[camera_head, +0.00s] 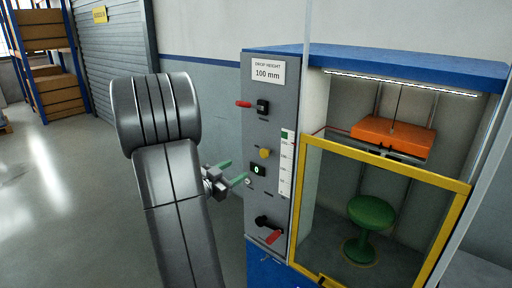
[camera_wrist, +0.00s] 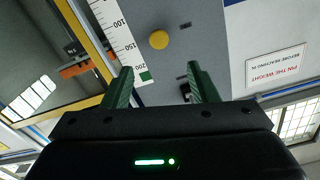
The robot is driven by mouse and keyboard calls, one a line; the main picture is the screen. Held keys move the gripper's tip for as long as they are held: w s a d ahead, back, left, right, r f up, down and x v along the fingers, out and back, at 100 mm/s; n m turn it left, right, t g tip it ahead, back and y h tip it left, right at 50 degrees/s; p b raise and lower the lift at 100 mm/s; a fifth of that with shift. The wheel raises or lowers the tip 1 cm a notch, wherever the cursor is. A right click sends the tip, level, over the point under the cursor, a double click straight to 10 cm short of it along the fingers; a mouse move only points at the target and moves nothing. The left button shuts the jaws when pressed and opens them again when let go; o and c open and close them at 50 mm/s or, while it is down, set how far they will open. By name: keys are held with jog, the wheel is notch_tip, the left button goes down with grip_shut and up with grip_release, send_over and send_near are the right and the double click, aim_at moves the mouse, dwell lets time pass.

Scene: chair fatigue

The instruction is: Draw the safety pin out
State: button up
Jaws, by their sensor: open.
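My gripper (camera_head: 231,172) is open and empty in front of the machine's grey panel (camera_head: 274,85), left of the counter display. Its two green fingers are apart in the wrist view (camera_wrist: 162,86), with the panel behind them. No part is labelled as the safety pin. A red handle (camera_head: 243,104) sticks out left beside a black block (camera_head: 263,106) high on the panel, above my gripper. A thin red rod or line (camera_head: 318,131) runs near the orange weight (camera_head: 392,137); I cannot tell which is the pin. The weight hangs raised above a green stool (camera_head: 371,213).
A yellow-framed clear guard (camera_head: 386,170) covers the chamber front. A sign (camera_wrist: 275,64) reads "PIN THE WEIGHT". Floor at left is clear.

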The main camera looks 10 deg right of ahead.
aim_at(263, 155)
jog(key=p+x, duration=0.2)
jog(key=x, duration=1.1)
jog(key=shift+w+d+p, duration=0.15)
jog(key=shift+d+p, duration=0.15)
